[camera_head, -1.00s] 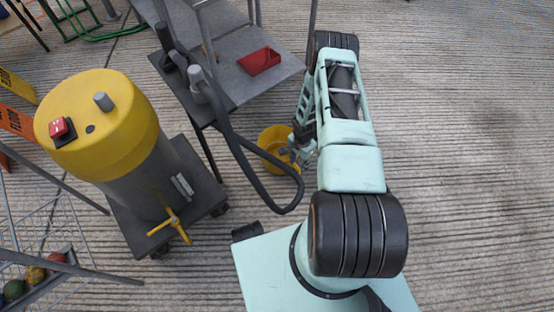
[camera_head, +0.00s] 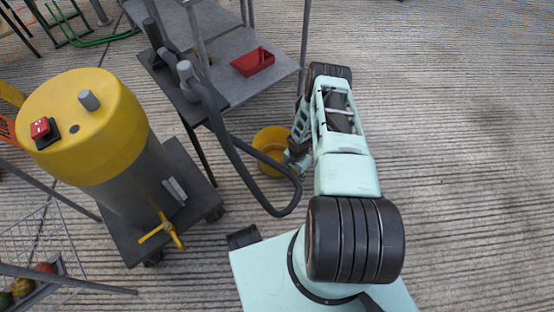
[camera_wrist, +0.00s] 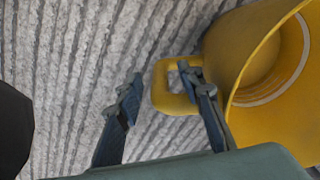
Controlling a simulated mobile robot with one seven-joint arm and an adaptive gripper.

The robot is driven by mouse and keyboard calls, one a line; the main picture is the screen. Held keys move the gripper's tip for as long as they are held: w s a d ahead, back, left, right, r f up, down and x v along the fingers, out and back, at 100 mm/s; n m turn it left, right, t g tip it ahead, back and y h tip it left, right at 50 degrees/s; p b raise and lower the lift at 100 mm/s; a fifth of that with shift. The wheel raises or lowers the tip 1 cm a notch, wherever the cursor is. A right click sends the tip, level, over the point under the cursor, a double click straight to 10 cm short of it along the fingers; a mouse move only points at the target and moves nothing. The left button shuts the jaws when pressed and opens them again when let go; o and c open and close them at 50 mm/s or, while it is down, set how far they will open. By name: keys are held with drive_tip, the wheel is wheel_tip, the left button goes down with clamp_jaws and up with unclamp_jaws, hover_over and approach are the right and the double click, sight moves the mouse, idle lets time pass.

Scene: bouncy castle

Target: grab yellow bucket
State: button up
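My gripper (camera_wrist: 160,98) is open, with one finger left of the handle and the other overlapping the handle's opening beside the bucket wall. I cannot tell whether that finger is through the loop or touching it. In the head view my gripper (camera_head: 294,162) is at the bucket's lower right.
A grey table (camera_head: 215,40) with a red tray (camera_head: 253,62) stands behind the bucket. A yellow-topped grey machine (camera_head: 90,120) stands at left. Open floor (camera_head: 460,130) lies to the right.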

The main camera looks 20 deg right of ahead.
clamp_jaws()
drive_tip(key=shift+r, duration=0.15)
